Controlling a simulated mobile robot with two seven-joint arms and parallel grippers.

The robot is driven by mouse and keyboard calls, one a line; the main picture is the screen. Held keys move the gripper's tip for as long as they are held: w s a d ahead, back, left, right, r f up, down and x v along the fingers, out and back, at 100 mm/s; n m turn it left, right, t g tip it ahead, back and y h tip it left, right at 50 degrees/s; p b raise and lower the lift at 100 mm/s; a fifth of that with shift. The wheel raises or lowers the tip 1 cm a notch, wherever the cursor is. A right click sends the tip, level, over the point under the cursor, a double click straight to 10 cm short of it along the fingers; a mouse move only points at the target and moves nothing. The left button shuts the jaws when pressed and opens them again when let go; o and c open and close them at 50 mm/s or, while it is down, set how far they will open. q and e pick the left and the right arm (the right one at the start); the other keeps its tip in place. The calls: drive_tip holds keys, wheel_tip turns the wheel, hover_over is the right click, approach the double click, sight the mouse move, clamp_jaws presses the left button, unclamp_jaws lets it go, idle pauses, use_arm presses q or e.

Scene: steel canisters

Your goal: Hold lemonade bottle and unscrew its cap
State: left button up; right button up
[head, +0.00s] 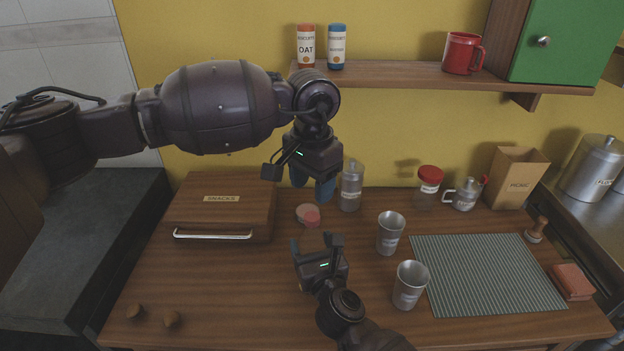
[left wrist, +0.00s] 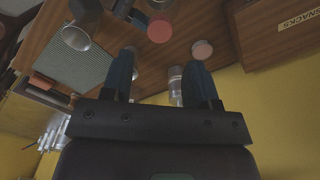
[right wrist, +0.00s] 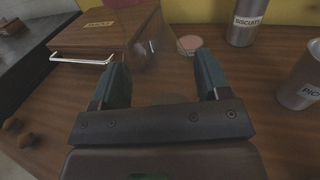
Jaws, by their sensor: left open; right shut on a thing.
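The lemonade bottle is clear and hard to make out. It shows faintly between my right fingers in the right wrist view (right wrist: 150,52). Its red cap (head: 312,218) shows in the head view just beyond my right gripper (head: 317,246), and in the left wrist view (left wrist: 159,30). My right gripper is shut on the bottle, low over the table's middle. My left gripper (head: 312,188) is open and empty, pointing down, above and behind the cap. In the left wrist view its fingers are apart and the cap is beyond them, not between them.
A flat pinkish disc (right wrist: 189,44) lies on the table near the bottle. A wooden snacks box (head: 222,207) stands left. A steel canister (head: 350,187) stands behind, with two steel cups (head: 390,234) (head: 409,285) and a striped mat (head: 485,272) to the right. The front left table is mostly clear.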

sight(312, 216)
use_arm(q)
drive_tip(key=shift+f, duration=3.7)
drive_tip(key=c, duration=1)
drive_tip(key=shift+o, duration=0.2)
